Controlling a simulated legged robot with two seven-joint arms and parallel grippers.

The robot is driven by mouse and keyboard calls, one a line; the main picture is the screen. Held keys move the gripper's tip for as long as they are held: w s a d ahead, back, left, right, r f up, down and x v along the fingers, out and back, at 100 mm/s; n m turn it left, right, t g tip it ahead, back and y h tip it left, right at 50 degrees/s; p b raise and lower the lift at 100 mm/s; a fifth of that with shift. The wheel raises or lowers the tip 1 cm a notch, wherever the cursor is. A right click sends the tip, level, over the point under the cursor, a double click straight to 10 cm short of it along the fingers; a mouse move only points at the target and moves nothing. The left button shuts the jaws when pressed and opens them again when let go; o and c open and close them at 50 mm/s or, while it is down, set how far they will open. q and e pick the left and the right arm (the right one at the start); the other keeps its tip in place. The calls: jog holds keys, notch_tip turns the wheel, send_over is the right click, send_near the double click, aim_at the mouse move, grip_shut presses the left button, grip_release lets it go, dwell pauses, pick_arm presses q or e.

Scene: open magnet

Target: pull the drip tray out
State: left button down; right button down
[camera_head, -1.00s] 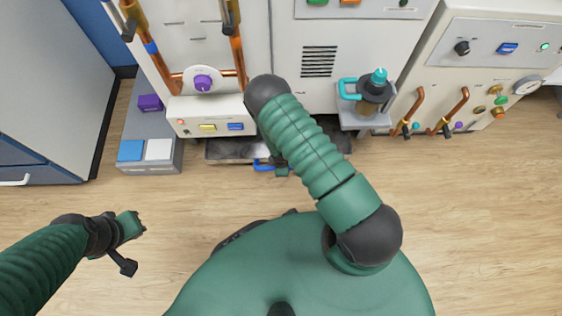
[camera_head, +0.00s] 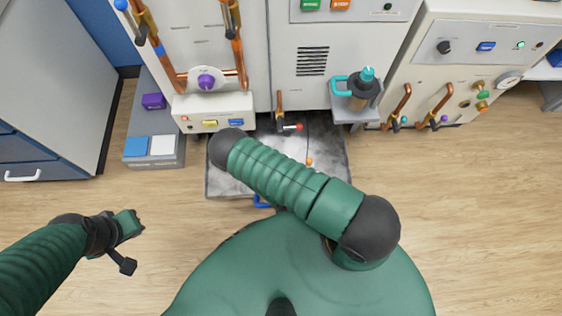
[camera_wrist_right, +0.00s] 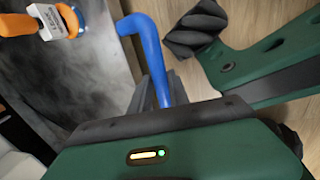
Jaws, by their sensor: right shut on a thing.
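The drip tray (camera_head: 225,184) is a grey, stained flat tray low at the foot of the white cabinet. It sticks out over the wooden floor, partly covered by my right arm. Its blue handle (camera_head: 262,201) is at the front edge. In the right wrist view the blue handle (camera_wrist_right: 148,45) rises between the fingers of my right gripper (camera_wrist_right: 155,95), which is shut on it. The tray's grey surface (camera_wrist_right: 85,75) lies beside it. In the head view my right gripper is hidden under my arm. My left gripper (camera_head: 134,242) hangs empty over the floor at left, its jaws unclear.
A grey step (camera_head: 155,155) with blue and white blocks is at left. A teal-topped bottle (camera_head: 364,90) sits on a shelf at right. The floor in front is clear.

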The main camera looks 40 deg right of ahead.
dwell(0.3)
jog(key=c, duration=1.3)
grip_release()
jog(key=shift+o, duration=0.2)
notch_tip(320, 180, up, 16)
jog(key=s+a+p, duration=0.1)
jog(key=s+p, duration=0.1)
jog(key=p, duration=0.5)
jog(key=shift+s+a+r+p, duration=0.2)
jog(key=shift+s+a+p, duration=0.15)
jog(key=shift+s+a, duration=0.05)
